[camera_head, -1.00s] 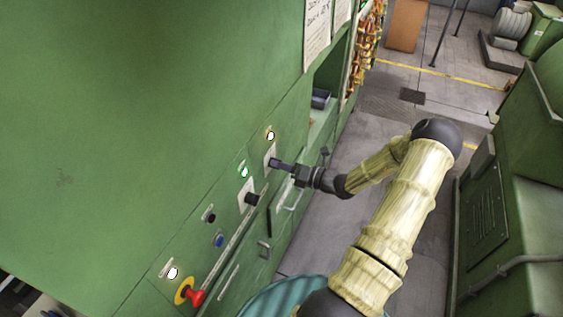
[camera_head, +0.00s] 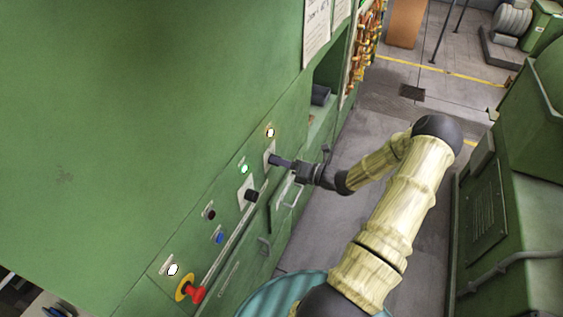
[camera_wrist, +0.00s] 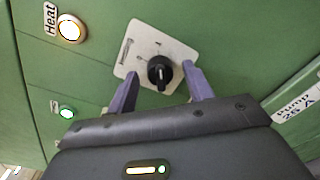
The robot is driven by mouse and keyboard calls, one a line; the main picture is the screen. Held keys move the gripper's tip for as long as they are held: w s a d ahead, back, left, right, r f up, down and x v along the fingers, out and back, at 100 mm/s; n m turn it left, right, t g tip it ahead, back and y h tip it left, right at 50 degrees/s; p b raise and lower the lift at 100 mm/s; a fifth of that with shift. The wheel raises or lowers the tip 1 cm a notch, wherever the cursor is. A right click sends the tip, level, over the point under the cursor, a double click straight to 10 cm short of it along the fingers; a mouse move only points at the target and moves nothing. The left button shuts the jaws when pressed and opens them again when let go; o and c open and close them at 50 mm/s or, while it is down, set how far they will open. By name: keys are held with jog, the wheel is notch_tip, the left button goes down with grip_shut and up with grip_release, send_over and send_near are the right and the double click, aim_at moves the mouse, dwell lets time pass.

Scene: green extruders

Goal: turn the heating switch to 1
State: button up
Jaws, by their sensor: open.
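The heating switch (camera_wrist: 160,72) is a black rotary knob on a pale square plate (camera_wrist: 150,45) on the green panel. In the wrist view it lies between and slightly beyond the two fingers of my gripper (camera_wrist: 160,92). The fingers are apart, one on each side of the knob, with no clear contact. In the head view my gripper (camera_head: 272,160) reaches the plate (camera_head: 268,150) from the right and hides the knob. The plate's markings are too small to read.
A lit lamp (camera_wrist: 70,28) labelled "Heat" and a green lamp (camera_wrist: 66,112) are near the plate. Another black switch (camera_head: 251,196), a blue button (camera_head: 219,238) and a red knob (camera_head: 196,295) sit lower on the panel. A door handle (camera_head: 293,195) is below my gripper.

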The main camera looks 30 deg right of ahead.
jog(key=f+b+v, duration=0.1)
jog(key=b+v, duration=0.4)
jog(key=v, duration=1.2)
jog(key=shift+r+b, duration=0.3)
jog(key=shift+s+a, duration=0.1)
jog(key=s+a+f+n+g+h, duration=0.2)
jog(key=s+a+n+g+h, duration=0.1)
jog(key=a+n+g, duration=1.35)
jog(key=a+r+n+t+h, duration=0.2)
jog(key=a+r+n+h, duration=0.1)
jog(key=n, duration=0.8)
jog(key=s+a+r+n+t+h, duration=0.1)
jog(key=a+r+n+t+h, duration=0.2)
jog(key=a+n, duration=0.3)
jog(key=n+h, duration=0.1)
jog(key=n, duration=0.4)
jog(key=shift+s+r+b, duration=0.25)
jog(key=shift+r+b, duration=0.05)
jog(key=shift+b, duration=0.1)
